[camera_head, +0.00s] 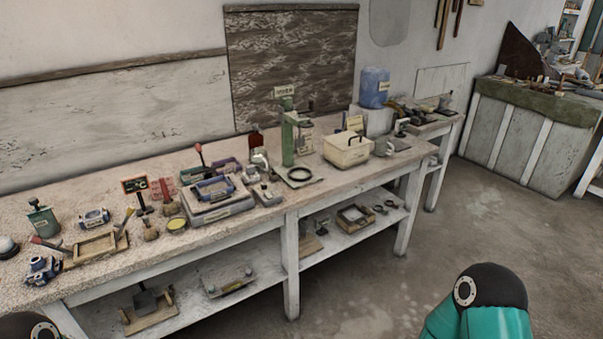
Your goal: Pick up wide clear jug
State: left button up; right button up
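I cannot clearly make out a wide clear jug among the things on the long workbench (330,190). A blue, see-through-looking container (374,87) with a pale label stands at the back right on a light block. A small, pale, glassy-looking vessel (305,138) stands behind the green upright tool (287,135), partly hidden and too small to identify. Neither gripper is in view. Only a dark round arm joint of mine shows at the bottom left, and a dark and teal one at the bottom right, both apart from the bench.
A cream box with a handle (347,149) stands near the bench's right front. A blue-framed stack (217,192), a wooden frame (98,246) and several tools crowd the top. A lower shelf (190,287) holds more items. The floor (400,285) in front is clear.

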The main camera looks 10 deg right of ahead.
aim_at(259, 160)
jog(key=u, duration=1.75)
jog(key=k, duration=0.1)
jog(key=z, duration=2.8)
jog(key=i, duration=1.15)
jog(key=u, duration=0.4)
jog(key=i, duration=0.55)
jog(key=u, duration=0.4)
